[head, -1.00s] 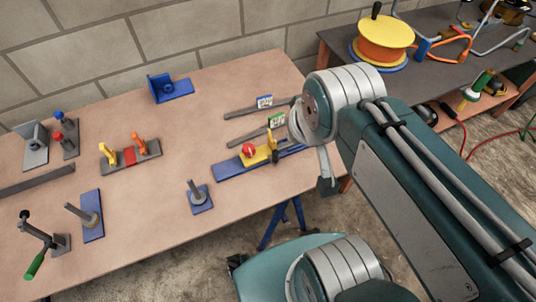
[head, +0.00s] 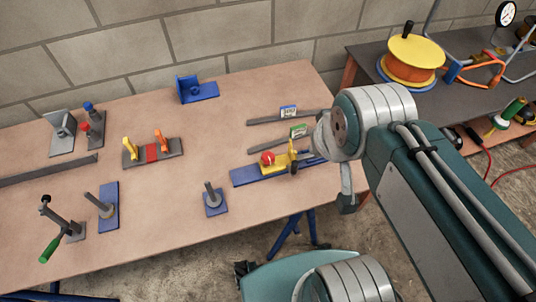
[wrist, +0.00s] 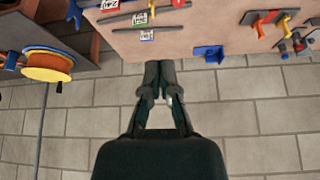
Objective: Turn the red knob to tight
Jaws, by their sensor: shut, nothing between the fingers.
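A red knob (head: 267,158) sits on a yellow block (head: 272,167) on a long blue base plate (head: 245,177), near the right end of the workbench in the head view. The knob also shows, cut by the top edge, in the wrist view (wrist: 179,3). My gripper (wrist: 160,68) is shut and empty in the wrist view, with its fingertips near the bench's edge, apart from the knob. In the head view my arm's wrist is just right of the blue plate and hides its right end; the fingers cannot be made out there.
Two flat grey bars with tags (head: 288,112) lie behind the knob. A blue bracket (head: 197,90), a post on a blue plate (head: 214,200) and a green-handled clamp (head: 62,235) stand on the bench. A dark table with an orange reel (head: 411,60) is at right.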

